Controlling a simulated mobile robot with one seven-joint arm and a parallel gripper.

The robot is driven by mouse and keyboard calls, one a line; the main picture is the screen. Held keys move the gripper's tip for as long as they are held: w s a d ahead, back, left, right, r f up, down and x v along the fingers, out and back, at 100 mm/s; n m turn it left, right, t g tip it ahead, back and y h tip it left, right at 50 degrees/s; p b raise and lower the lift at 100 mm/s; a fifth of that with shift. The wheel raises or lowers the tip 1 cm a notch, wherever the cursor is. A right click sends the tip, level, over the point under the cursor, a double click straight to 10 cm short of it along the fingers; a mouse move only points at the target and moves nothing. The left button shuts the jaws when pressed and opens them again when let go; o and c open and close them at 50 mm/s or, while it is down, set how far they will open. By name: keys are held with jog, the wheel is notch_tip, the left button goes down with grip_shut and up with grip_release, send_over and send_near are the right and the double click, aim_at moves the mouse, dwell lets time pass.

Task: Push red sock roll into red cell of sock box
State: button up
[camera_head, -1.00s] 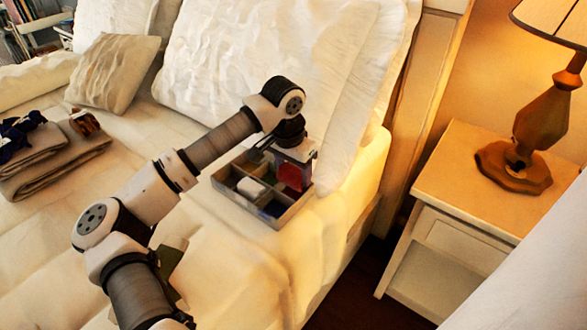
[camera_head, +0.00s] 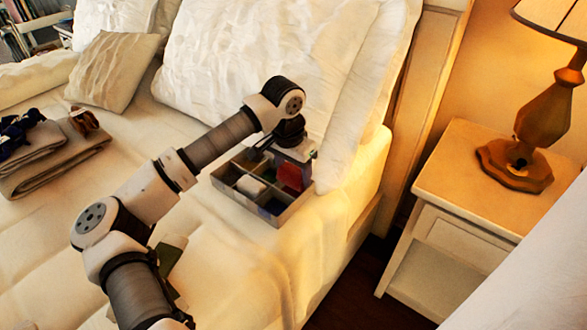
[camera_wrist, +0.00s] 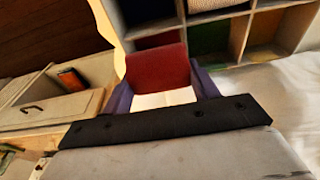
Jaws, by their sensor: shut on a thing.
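My gripper (camera_head: 294,160) points down at the right part of the grey sock box (camera_head: 243,203). It is shut on the red sock roll (camera_head: 291,177), which also shows in the wrist view (camera_wrist: 157,66) between the two purple fingers. In the wrist view the roll is at the edge of the box (camera_wrist: 181,22), just in front of a cell with a dark red floor (camera_wrist: 158,40). The roll overlaps that cell in the picture, and I cannot tell how deep it sits. My gripper hides part of the box's far side.
A white sock roll (camera_head: 250,187) lies in another cell. Folded grey cloths (camera_head: 50,158) lie at the left on the bed. Pillows (camera_head: 265,65) stand behind the box. A nightstand (camera_head: 480,185) with a lamp (camera_head: 540,115) is at the right, past a gap.

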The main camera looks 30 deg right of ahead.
jog(key=shift+f+b, duration=0.65)
jog(key=shift+f, duration=0.05)
jog(key=shift+r, duration=0.1)
dwell(0.5)
jog(key=o, duration=1)
jog(key=shift+o, duration=0.2)
notch_tip(320, 180, up, 14)
jog(key=a, duration=0.2)
jog(key=shift+s, duration=0.35)
jog(key=shift+s+f, duration=0.1)
jog(key=shift+f, duration=0.15)
